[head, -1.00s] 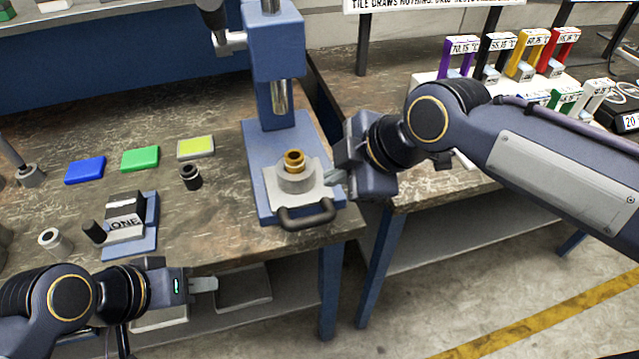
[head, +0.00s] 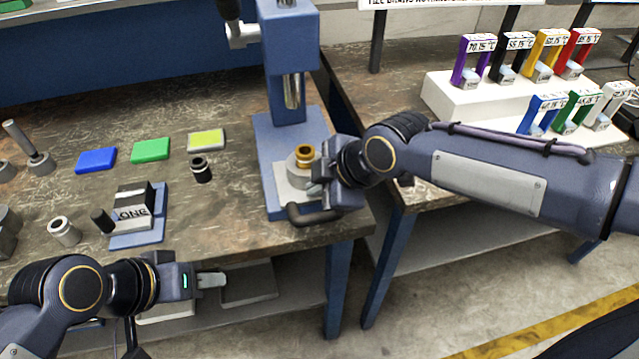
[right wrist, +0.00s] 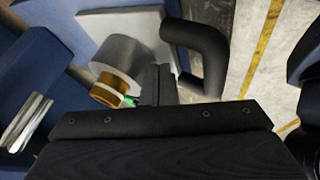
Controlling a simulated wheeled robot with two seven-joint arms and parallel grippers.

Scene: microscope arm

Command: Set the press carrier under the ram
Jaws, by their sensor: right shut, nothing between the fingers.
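The press carrier is a light grey plate (head: 283,182) with a black handle (head: 308,216) at its front. It sits on the blue press base (head: 265,130), in front of the chrome ram (head: 291,92). A grey cylinder (right wrist: 125,58) with a brass ring (head: 304,154) on top stands on the plate. My right gripper (head: 317,188) is shut and empty, low beside the cylinder; it covers part of the plate and handle. In the right wrist view its fingertips (right wrist: 156,86) lie between cylinder and handle; contact is unclear. My left gripper (head: 212,280) hangs before the table edge, its finger gap hidden.
Blue, green and yellow pads (head: 205,140) lie left of the press. A black cylinder (head: 201,169) and a blue stand with a block (head: 133,208) are also there. Coloured temperature-marked pieces (head: 543,54) stand on a white rack at the right. A gap separates the two tables.

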